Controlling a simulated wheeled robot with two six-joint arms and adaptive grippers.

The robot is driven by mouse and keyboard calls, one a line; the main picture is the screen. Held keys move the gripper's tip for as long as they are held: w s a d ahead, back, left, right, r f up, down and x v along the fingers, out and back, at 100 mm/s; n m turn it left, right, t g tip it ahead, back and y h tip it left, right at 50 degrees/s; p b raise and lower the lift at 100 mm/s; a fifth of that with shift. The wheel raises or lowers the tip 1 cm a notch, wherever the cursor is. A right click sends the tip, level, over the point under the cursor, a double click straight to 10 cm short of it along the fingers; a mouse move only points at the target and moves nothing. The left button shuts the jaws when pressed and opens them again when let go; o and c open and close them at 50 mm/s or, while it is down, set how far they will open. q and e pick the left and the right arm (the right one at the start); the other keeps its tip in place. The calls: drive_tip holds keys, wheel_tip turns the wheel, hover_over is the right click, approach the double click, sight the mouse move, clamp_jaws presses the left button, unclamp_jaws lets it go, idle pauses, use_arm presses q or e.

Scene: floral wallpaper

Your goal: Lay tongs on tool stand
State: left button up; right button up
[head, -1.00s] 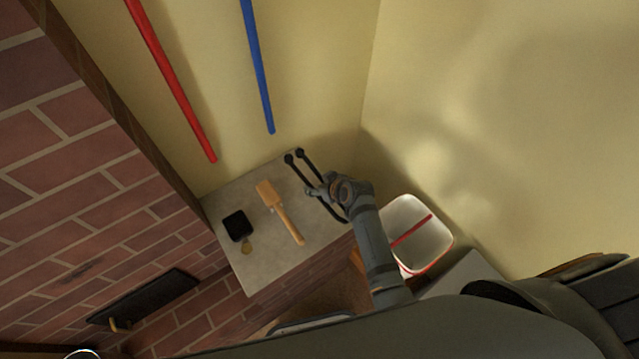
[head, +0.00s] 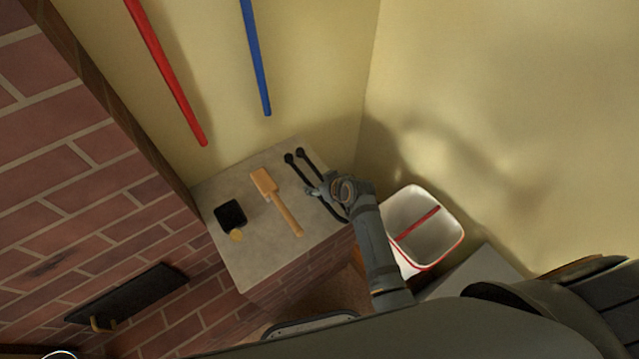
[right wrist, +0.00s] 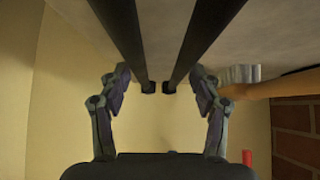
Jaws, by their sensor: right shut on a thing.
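Black tongs (head: 304,170) with two long arms and round tips show in the head view over the far right part of a grey stone-topped stand (head: 255,270). My right gripper (head: 318,190) is shut on the tongs, with its arm coming from the lower right. In the right wrist view the two dark tong arms (right wrist: 125,30) run between my fingers (right wrist: 160,85). Whether the tongs touch the stone top or hover just above it, I cannot tell. The gripper hides part of them. My left gripper is not in view.
A wooden brush-like tool (head: 285,213) and a black box (head: 230,214) lie on the top, left of the tongs. A white bin with a red rim (head: 455,225) stands right of it. Red (head: 170,75) and blue (head: 257,60) poles are behind. Brick (head: 120,220) borders the left.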

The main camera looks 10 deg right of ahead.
drive_tip(key=shift+f, duration=0.4)
idle(0.3)
drive_tip(key=o, duration=1.7)
drive_tip(key=shift+o, duration=0.3)
drive_tip(key=shift+s+f, duration=0.1)
drive_tip(key=v, duration=1.2)
